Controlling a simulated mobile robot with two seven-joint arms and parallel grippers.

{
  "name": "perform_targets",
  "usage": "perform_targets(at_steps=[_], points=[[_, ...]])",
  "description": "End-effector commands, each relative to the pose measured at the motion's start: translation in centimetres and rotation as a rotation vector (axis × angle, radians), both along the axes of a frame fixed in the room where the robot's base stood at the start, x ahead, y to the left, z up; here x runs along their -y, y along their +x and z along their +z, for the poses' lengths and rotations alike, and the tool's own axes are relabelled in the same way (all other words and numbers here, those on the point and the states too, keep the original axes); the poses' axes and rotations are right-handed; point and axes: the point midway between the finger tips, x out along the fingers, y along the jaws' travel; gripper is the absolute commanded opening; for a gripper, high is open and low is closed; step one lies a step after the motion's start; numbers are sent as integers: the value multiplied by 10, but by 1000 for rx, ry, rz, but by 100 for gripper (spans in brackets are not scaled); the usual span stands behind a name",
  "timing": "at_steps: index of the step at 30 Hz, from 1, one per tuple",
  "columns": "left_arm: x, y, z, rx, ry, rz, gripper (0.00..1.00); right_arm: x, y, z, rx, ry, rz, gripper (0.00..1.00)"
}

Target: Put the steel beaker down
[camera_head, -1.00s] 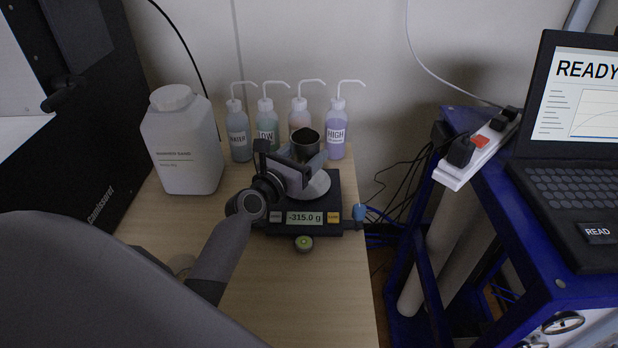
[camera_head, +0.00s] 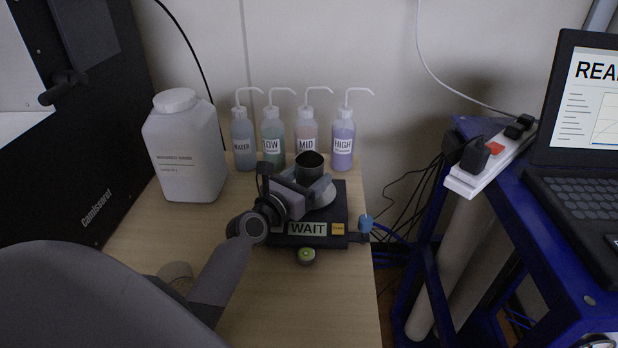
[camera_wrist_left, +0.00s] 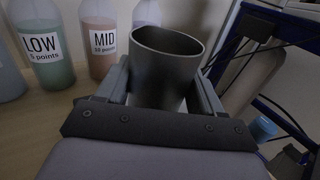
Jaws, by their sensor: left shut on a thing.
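The dark steel beaker (camera_head: 310,164) is upright over the balance (camera_head: 338,215) on the wooden table. My left gripper (camera_head: 308,182) is shut on it. In the left wrist view the beaker (camera_wrist_left: 165,68) sits between the two fingers (camera_wrist_left: 160,88), its open rim facing up and looking empty as far as shown. The balance display (camera_head: 307,229) reads WAIT. Part of the pale round pan (camera_head: 327,197) shows right of the gripper. The beaker's base is hidden by my gripper, so I cannot tell whether it touches the pan. My right gripper is out of view.
Wash bottles, including the HIGH bottle (camera_head: 343,142), stand close behind the balance. A large white jug (camera_head: 184,150) is at the left. A small green-topped item (camera_head: 306,256) sits in front of the balance.

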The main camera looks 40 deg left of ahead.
Motion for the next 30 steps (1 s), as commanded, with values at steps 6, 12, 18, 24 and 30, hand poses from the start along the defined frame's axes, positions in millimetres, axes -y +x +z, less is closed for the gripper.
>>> perform_targets(at_steps=[6, 12, 18, 24, 30], points=[[0, 0, -2, -1, -1, 0, 92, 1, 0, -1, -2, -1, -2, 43], [0, 0, -1, 0, -1, 0, 92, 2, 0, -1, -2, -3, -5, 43], [0, -12, 1, -2, -1, 1, 92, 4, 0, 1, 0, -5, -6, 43], [0, -45, 1, -3, -1, 1, 92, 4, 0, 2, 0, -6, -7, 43], [-1, -80, 0, -3, 0, 1, 92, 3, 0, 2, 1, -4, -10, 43]])
